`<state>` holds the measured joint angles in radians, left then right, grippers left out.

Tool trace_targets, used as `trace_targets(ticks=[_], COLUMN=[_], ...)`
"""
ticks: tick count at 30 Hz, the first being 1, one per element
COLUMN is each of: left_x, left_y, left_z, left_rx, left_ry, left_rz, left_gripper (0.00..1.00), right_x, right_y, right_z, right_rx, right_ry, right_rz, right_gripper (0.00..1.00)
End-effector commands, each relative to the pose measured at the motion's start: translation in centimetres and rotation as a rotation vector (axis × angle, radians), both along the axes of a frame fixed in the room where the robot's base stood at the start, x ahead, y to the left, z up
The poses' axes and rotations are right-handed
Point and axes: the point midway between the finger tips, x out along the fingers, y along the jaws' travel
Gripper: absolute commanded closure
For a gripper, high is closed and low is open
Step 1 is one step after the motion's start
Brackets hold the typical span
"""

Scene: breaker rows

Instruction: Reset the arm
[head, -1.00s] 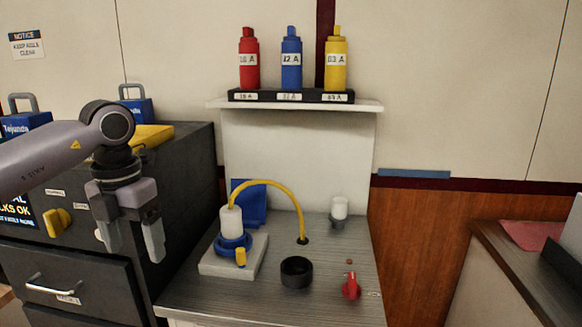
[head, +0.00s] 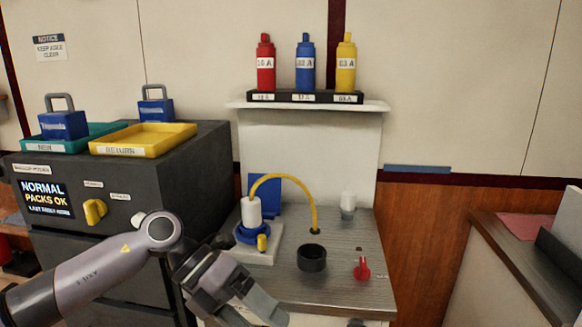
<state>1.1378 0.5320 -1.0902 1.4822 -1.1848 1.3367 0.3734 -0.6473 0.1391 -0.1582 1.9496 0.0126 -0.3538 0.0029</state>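My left arm comes in from the lower left, in front of the dark cabinet (head: 190,160). Its gripper (head: 250,309) points down and right at the front left of the grey counter (head: 345,285). Its fingers look apart and nothing shows between them; the lower finger is partly cut off by the picture's bottom edge. The gripper overlaps the counter's front left corner in the picture, and I cannot tell if it touches. My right gripper is not in view.
The counter holds a white-and-blue fixture (head: 250,222) with a yellow hose (head: 290,178), a black ring (head: 312,258) and a red knob (head: 362,268). Red, blue and yellow bottles stand on a shelf (head: 310,105). A yellow tray (head: 145,140) and blue packs (head: 63,124) sit on the cabinet.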

Motion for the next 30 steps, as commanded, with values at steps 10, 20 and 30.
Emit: trace_targets(ticks=[10, 20, 30], left_x=[-3.4, -0.7, -0.6], left_y=[-7.1, -4.3, 4.4], left_z=[2.4, 1.6, -8.7], left_rx=[-0.654, -1.078, -1.214], left_ry=[0.323, 0.677, 1.053], left_rz=[0.239, 0.751, 1.464], left_gripper=[0.2, 0.2, 0.2], right_x=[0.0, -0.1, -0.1], right_y=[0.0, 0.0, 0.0], right_z=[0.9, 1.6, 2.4], right_rx=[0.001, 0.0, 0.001], right_ry=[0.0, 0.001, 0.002], right_rz=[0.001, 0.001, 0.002], right_gripper=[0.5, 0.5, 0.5])
